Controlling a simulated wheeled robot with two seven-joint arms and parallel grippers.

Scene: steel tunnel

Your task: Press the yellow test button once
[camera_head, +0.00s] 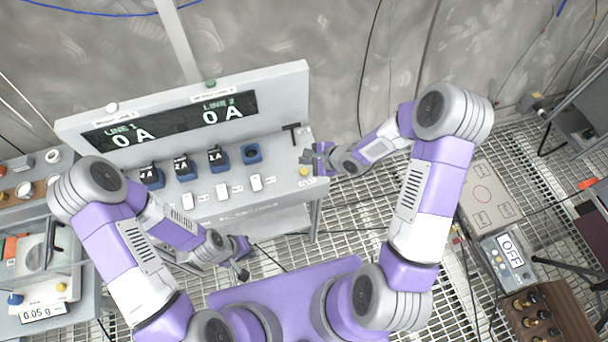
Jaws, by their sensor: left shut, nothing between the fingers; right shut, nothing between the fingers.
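The yellow test button (304,172) sits at the right end of the bench panel (210,202), above a small label. My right gripper (310,158) is shut and empty. Its fingertips are at the panel's right edge, just above the button in the picture. I cannot tell whether they touch the panel or the button. My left gripper (243,268) is shut and empty, low in front of the bench, away from the button.
The back board display (170,120) reads 0 A for both lines. Several blue holders (252,153) and white switches (222,192) line the panel. A scale (42,312) stands at left. A device reading OFF (508,252) stands at right. Grating floor lies between.

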